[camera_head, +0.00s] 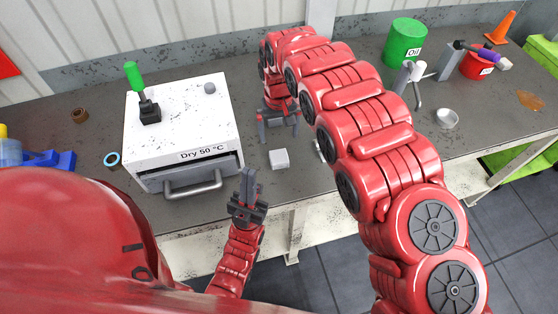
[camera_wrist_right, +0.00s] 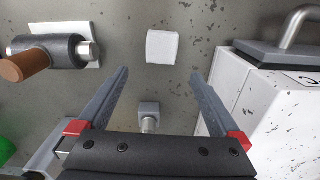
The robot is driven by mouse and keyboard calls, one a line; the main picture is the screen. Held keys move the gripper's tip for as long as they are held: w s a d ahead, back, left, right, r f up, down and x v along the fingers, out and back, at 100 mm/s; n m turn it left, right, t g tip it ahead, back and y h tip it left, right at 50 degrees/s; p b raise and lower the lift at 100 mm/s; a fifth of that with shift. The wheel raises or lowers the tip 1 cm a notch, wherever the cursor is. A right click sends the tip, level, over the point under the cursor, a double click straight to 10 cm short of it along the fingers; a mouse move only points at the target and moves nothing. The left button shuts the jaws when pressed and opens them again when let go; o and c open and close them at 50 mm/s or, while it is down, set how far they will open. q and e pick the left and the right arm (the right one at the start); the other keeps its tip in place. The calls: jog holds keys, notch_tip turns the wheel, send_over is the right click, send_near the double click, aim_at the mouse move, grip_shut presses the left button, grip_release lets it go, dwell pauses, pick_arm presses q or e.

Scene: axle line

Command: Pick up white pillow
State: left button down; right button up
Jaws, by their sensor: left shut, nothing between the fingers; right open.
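The white pillow (camera_head: 279,159) is a small pale block lying on the grey workbench, right of the white oven's front. It also shows in the right wrist view (camera_wrist_right: 162,46), ahead of the fingers and apart from them. My right gripper (camera_head: 279,126) is open and empty above the bench, just behind the pillow in the head view; its fingers (camera_wrist_right: 158,88) show spread in the wrist view. My left gripper (camera_head: 249,182) is shut and empty near the bench's front edge, left of and nearer than the pillow.
The white oven (camera_head: 180,125) marked "Dry 50 °C" stands left of the pillow, its handle (camera_head: 193,186) facing front. A grey fitting (camera_wrist_right: 149,112) lies between my right fingers' view. A green oil bin (camera_head: 403,43), red bin (camera_head: 477,65) and metal dish (camera_head: 447,118) are right.

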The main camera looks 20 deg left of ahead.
aim_at(279, 155)
notch_tip(279, 155, down, 2)
jog(key=shift+s+d+f+p, duration=0.1)
jog(key=shift+f+p, duration=0.25)
jog(key=shift+p, duration=0.2)
jog(key=shift+s+f, duration=0.15)
jog(key=shift+f, duration=0.25)
jog(key=f+p, duration=0.3)
jog(key=f, duration=0.1)
jog(key=shift+s, duration=0.2)
jog(key=shift+s+f, duration=0.1)
jog(key=shift+f, duration=0.3)
jog(key=shift+f+p, duration=0.3)
jog(key=shift+f, duration=0.1)
jog(key=shift+c, duration=0.2)
